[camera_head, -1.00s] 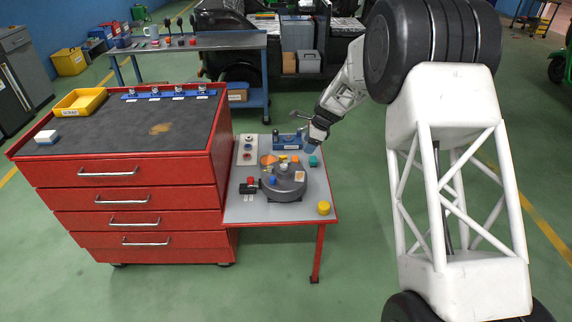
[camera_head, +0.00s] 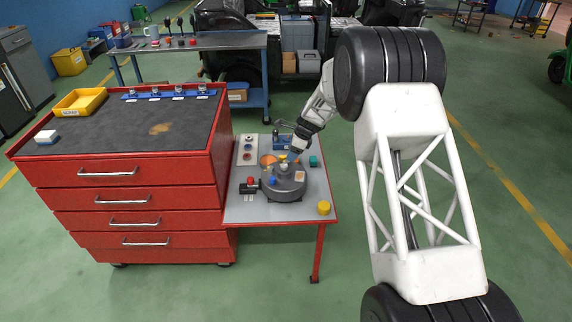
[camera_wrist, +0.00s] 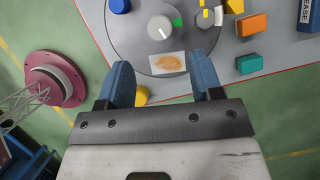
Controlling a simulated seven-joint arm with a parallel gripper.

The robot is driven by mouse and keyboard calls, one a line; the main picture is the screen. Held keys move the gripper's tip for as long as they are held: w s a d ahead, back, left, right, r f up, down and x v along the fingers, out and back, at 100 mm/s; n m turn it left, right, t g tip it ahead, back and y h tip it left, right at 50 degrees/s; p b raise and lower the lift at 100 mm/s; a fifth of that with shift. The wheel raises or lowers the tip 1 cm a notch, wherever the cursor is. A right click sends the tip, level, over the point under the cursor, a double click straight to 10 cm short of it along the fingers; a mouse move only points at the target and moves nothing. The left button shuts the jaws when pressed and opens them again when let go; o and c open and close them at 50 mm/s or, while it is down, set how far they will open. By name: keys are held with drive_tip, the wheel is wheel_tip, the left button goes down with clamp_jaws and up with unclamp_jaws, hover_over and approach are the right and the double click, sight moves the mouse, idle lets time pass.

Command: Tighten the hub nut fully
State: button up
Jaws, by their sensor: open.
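The dark grey round hub (camera_head: 287,188) sits on the small grey side table. In the wrist view the hub's disc (camera_wrist: 131,48) carries a grey round knob with a white line (camera_wrist: 160,27), which looks like the hub nut. A green mark (camera_wrist: 177,21) lies beside it, and a white label with a tan patch (camera_wrist: 168,64) is nearer the fingers. My gripper (camera_wrist: 163,82) is open, with its blue fingers apart and nothing between them. In the head view my gripper (camera_head: 293,150) is above the back of the hub; its fingertips are too small to make out.
A blue knob (camera_head: 272,181) is on the hub. A yellow cylinder (camera_head: 323,208) stands at the table's front right. A teal block (camera_head: 313,161) and a blue box (camera_head: 283,142) lie behind. A red drawer cabinet (camera_head: 135,205) adjoins on the left.

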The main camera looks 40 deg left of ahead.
sight(285, 165)
drive_tip(key=shift+x, duration=3.55)
drive_tip(key=shift+d, duration=0.1)
drive_tip(key=c, duration=0.9)
